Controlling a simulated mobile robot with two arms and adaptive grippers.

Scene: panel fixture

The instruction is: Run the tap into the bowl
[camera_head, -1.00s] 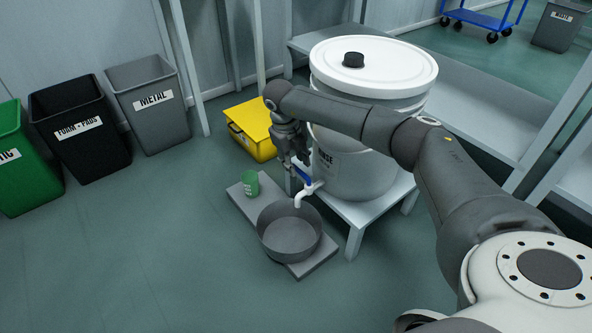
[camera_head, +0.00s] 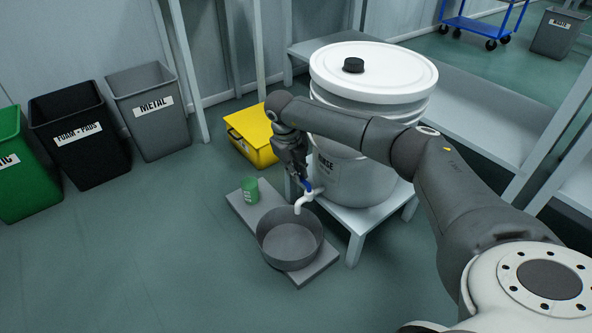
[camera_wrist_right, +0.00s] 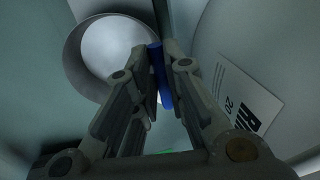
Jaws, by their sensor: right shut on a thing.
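A white drum labelled RINSE (camera_head: 352,182) has a white tap (camera_head: 304,202) low on its front, with a blue lever (camera_head: 307,186). My right gripper (camera_head: 303,178) is at the lever, shut on it; the fingers hide part of it. In the right wrist view the blue lever (camera_wrist_right: 160,76) stands between the fingers of my right gripper (camera_wrist_right: 158,70). The grey bowl (camera_head: 290,238) sits below the spout. It also shows in the right wrist view (camera_wrist_right: 73,60). I cannot make out any water stream. My left gripper is not in view.
The bowl stands on a grey slab (camera_head: 322,265) with a green cup (camera_head: 250,189) beside it. The drum stands on a low white stand (camera_head: 356,222). A yellow box (camera_head: 250,130) is behind. Bins line the left wall; the floor at front left is clear.

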